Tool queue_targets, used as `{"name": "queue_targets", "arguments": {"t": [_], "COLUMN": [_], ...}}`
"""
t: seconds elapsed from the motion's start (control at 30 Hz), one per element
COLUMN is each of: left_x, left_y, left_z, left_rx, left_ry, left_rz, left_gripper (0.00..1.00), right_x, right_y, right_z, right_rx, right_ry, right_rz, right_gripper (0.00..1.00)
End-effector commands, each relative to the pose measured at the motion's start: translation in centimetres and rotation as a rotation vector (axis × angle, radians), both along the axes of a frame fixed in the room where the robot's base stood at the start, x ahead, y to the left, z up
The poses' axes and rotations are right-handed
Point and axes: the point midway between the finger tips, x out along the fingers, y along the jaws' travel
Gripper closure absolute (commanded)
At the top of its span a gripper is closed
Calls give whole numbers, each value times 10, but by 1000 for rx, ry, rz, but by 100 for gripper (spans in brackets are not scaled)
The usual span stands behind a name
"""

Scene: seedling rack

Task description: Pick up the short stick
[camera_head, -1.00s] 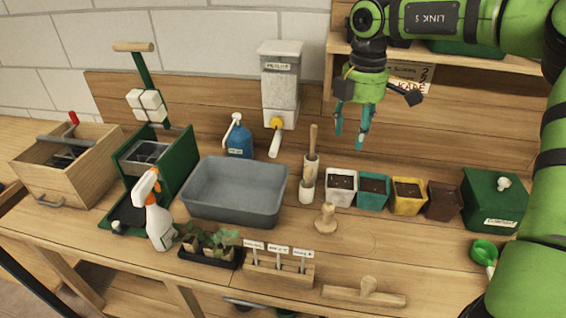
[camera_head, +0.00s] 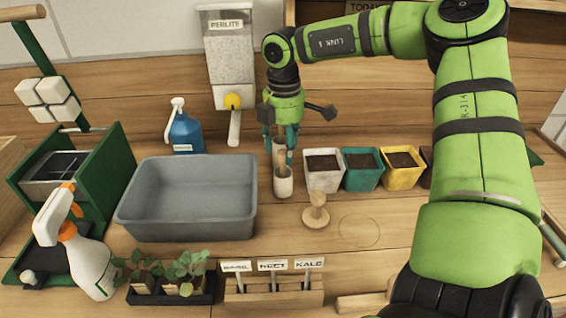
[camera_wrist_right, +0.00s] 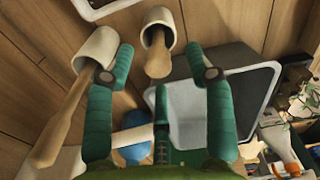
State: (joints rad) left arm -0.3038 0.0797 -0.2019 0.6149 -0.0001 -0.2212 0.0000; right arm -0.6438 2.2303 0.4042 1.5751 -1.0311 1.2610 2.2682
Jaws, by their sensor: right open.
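The short stick is a wooden peg (camera_wrist_right: 157,60) with a rounded end, standing in a small white cup (camera_wrist_right: 159,18) in the right wrist view. In the head view its white cup (camera_head: 283,184) stands on the bench just below my right gripper (camera_head: 280,152). A longer wooden stick (camera_wrist_right: 62,118) leans from another white cup (camera_wrist_right: 96,47) at the left of the wrist view, outside the fingers. My right gripper (camera_wrist_right: 160,52) is open, its green fingers on either side of the short stick with gaps showing. My left gripper is not in view.
Right of the cups stand white (camera_head: 323,180), teal (camera_head: 362,181) and yellow (camera_head: 402,178) pots. A grey tub (camera_head: 187,225) lies left, a wooden stamp (camera_head: 316,212) in front. A perlite dispenser (camera_head: 229,60) and blue bottle (camera_head: 184,135) stand behind.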

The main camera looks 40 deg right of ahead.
Motion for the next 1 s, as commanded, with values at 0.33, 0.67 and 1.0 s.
{"name": "queue_targets", "arguments": {"t": [0.33,0.67,1.0], "left_x": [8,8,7], "left_y": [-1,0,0], "left_z": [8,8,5], "left_rx": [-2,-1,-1], "left_ry": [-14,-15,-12], "left_rz": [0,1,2], "left_gripper": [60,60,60], "right_x": [0,0,1], "right_y": [0,0,0], "right_z": [-25,-25,-20], "right_rx": [0,0,-1], "right_ry": [-1,-1,-3], "right_rz": [0,0,0], "right_gripper": [46,99,100]}}
